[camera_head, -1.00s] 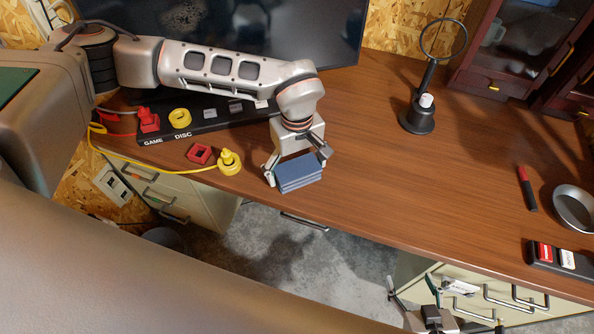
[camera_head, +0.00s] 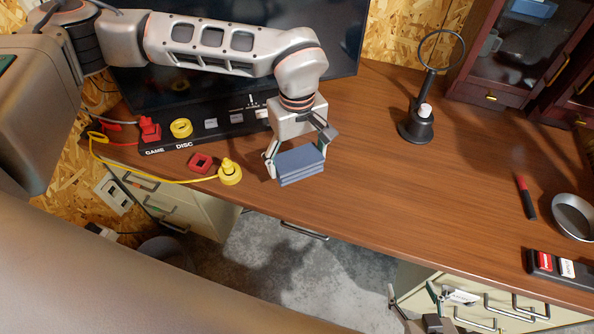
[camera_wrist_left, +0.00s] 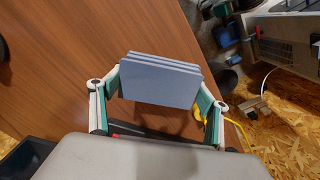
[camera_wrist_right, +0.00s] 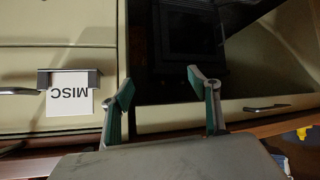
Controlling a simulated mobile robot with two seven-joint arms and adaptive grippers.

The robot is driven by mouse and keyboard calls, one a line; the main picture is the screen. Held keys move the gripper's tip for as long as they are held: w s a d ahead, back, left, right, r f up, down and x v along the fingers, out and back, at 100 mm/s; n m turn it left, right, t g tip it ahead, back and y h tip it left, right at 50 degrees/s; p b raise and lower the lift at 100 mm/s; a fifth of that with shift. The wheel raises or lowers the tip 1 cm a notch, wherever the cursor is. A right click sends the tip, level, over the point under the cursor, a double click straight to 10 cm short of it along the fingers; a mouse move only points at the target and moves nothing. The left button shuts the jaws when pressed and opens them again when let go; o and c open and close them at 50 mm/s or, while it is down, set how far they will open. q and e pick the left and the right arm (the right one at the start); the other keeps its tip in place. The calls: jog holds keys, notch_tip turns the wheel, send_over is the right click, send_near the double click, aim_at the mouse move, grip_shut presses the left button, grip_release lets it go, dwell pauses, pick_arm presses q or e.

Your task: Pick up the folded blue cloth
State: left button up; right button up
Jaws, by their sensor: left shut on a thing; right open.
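The folded blue cloth (camera_head: 302,168) is a flat stack of several layers. My left gripper (camera_head: 297,158) is shut on it, with a finger at each end. In the left wrist view the cloth (camera_wrist_left: 160,82) sits between the two fingers (camera_wrist_left: 158,90), tilted, with the wooden desk behind it. In the head view it appears held above the desk's front part; the exact gap is hard to tell. My right gripper (camera_head: 412,296) is open and empty, low in front of the drawers; it also shows in the right wrist view (camera_wrist_right: 160,95).
A black panel with GAME and DISC labels stands behind. A magnifier stand (camera_head: 416,125), marker (camera_head: 526,198) and metal bowl (camera_head: 576,216) are to the right. The desk's middle is clear.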

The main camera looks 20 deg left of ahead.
aim_at(296, 158)
pick_arm(q)
notch_tip(296, 158, up, 12)
jog(key=shift+r, duration=0.2)
dwell(0.4)
jog(key=shift+o, duration=1.2)
jog(key=shift+a+f, duration=0.1)
